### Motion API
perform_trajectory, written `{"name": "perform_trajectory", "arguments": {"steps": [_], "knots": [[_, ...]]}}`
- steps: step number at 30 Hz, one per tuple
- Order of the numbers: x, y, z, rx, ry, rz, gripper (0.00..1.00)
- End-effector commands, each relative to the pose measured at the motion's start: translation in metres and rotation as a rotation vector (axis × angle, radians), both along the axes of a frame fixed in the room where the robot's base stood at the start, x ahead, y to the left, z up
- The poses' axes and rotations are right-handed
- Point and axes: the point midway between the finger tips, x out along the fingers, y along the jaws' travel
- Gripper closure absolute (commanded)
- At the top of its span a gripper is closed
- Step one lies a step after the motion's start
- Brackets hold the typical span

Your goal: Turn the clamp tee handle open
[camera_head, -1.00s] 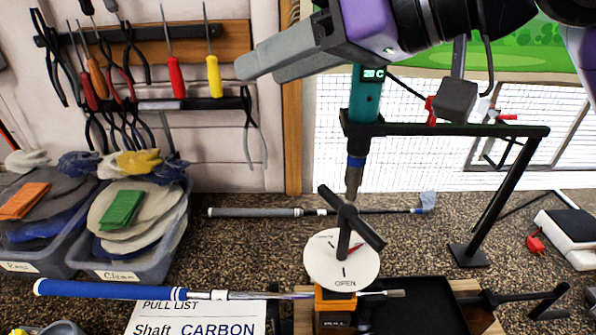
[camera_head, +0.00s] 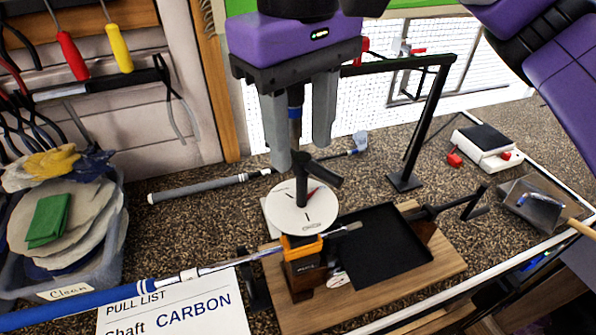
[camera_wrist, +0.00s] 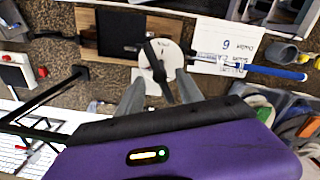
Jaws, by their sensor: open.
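The black tee handle (camera_head: 319,174) stands on a stem above a white round dial (camera_head: 290,218). It also shows in the wrist view (camera_wrist: 156,66), its bar lying at a slant across the dial. The dial tops the orange clamp (camera_head: 302,250). A golf club with a blue grip (camera_head: 75,302) runs to the clamp. My gripper (camera_head: 301,156) points down with its two grey fingers spread, just above and around the handle's top. In the wrist view my gripper (camera_wrist: 159,82) has a finger on each side of the bar; contact cannot be told.
A wooden board with a black tray (camera_head: 385,245) lies beside the clamp. A grey-gripped club (camera_head: 205,187) lies behind. A bin (camera_head: 75,265) and the pull list (camera_head: 185,308) are left.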

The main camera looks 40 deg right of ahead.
Motion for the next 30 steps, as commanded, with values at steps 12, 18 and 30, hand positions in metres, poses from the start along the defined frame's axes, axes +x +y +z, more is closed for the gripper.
{"name": "perform_trajectory", "arguments": {"steps": [12, 18, 30], "knots": [[0.0, -0.001, -0.056, 0.004, -0.001, 0.001, 0.57], [0.0, -0.001, -0.063, 0.003, -0.003, 0.002, 0.57], [0.0, -0.001, -0.062, 0.003, -0.003, 0.002, 1.0]]}}
